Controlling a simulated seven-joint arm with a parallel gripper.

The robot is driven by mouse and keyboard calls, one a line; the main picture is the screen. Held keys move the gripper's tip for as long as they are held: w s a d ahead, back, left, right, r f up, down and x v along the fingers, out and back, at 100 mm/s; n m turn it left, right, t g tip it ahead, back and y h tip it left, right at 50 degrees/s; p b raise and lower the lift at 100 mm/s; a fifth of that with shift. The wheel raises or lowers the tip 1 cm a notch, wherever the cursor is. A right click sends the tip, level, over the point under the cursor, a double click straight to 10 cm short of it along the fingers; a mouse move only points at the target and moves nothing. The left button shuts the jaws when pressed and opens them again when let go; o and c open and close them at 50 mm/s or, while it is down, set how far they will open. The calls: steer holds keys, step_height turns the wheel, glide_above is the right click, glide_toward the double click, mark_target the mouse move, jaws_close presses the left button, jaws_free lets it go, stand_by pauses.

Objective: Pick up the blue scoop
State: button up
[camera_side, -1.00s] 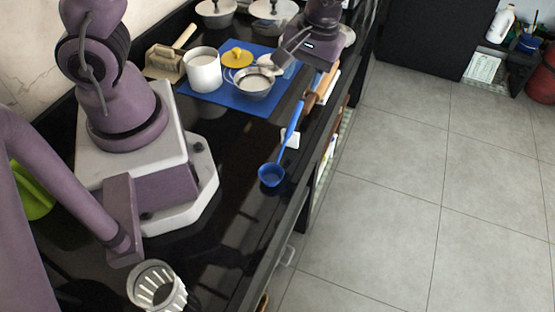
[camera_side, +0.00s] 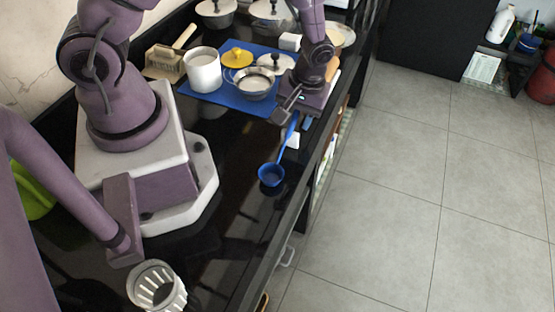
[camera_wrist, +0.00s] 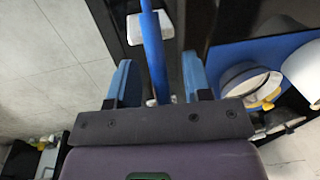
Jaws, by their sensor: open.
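The blue scoop lies on the black counter near its front edge. In the side view its round bowl (camera_side: 271,175) points toward the camera and its long handle runs up and away under my gripper (camera_side: 297,112). In the wrist view the scoop's handle (camera_wrist: 153,52) runs between the two blue fingertips of my gripper (camera_wrist: 158,80). The fingers are apart, one on each side of the handle, with gaps showing. The handle's far end is hidden by my gripper in the side view. I cannot tell how far the fingers are above the counter.
A small white block (camera_wrist: 140,30) lies by the handle. A blue mat (camera_side: 225,95) behind it carries a white mug (camera_side: 202,70), a metal strainer (camera_side: 253,84) and a yellow lid (camera_side: 237,58). The counter left of the scoop is clear. The counter's edge drops to the tiled floor.

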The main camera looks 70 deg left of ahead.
steer(key=shift+s+a+f, duration=0.1)
steer(key=shift+f, duration=0.65)
jaws_close()
